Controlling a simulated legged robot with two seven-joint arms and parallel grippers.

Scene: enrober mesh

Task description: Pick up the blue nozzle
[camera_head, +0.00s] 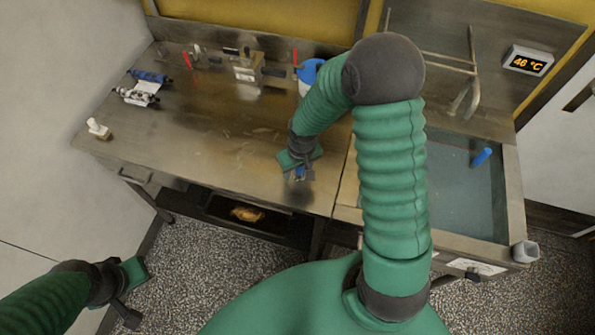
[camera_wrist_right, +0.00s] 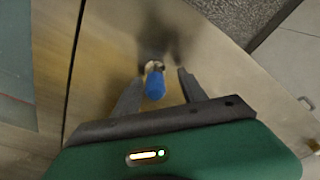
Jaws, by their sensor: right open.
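The blue nozzle (camera_wrist_right: 155,85) stands between the two fingers of my right gripper (camera_wrist_right: 161,76) in the wrist view, with a pale tip at its far end. The fingers are open, with a gap on each side of it. In the head view my right gripper (camera_head: 300,170) is low over the front right of the steel table, and a bit of the blue nozzle (camera_head: 300,173) shows at its fingers.
The steel table (camera_head: 200,140) has wide bare room at its middle. Clamps and fittings (camera_head: 245,68) stand along its back. Blue and white rolls (camera_head: 145,85) and a small white piece (camera_head: 98,128) lie at left. Another blue piece (camera_head: 481,156) is in the basin (camera_head: 450,200) at right.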

